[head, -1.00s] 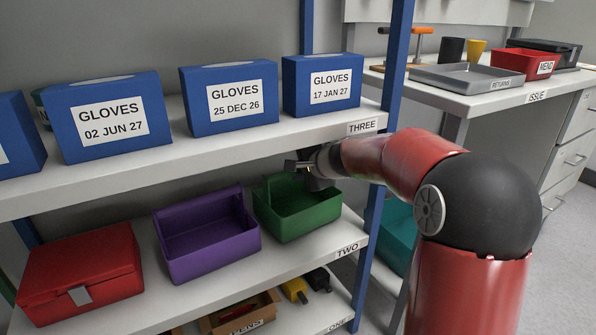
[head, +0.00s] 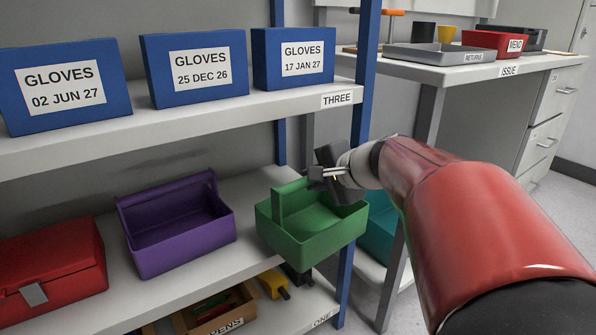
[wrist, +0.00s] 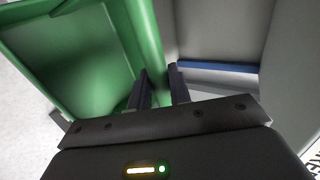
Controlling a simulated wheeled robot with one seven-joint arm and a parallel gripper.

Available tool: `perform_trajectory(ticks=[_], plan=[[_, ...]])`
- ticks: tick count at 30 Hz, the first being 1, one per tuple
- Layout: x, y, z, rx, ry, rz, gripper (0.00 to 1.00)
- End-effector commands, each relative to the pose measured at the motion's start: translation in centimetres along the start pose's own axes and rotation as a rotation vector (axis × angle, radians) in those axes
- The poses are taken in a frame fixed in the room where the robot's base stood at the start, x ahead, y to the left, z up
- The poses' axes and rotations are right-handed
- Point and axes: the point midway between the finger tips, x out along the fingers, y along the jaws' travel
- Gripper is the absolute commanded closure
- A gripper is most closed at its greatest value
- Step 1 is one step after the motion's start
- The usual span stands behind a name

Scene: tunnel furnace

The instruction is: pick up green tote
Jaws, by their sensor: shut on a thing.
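A purple tote (head: 180,240) and a red box (head: 50,265) stand to the left on shelf two (head: 215,285). Shelf three (head: 200,125) with blue glove boxes (head: 195,70) is above. A blue post (head: 347,285) is close by. A teal bin (head: 378,230) stands behind it.

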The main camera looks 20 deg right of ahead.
Motion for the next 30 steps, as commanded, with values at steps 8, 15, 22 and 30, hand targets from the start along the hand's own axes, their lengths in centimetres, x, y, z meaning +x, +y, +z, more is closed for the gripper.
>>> perform_trajectory(ticks=[8,15,22,30], plan=[[-4.8,2.8,0.6,0.0,0.002,-0.002,1.0],[-8.3,5.0,0.9,0.0,0.003,-0.002,1.0],[-9.2,5.6,1.1,0.0,0.0,-0.001,1.0],[-8.7,5.6,0.9,-0.002,-0.005,0.0,1.0]])
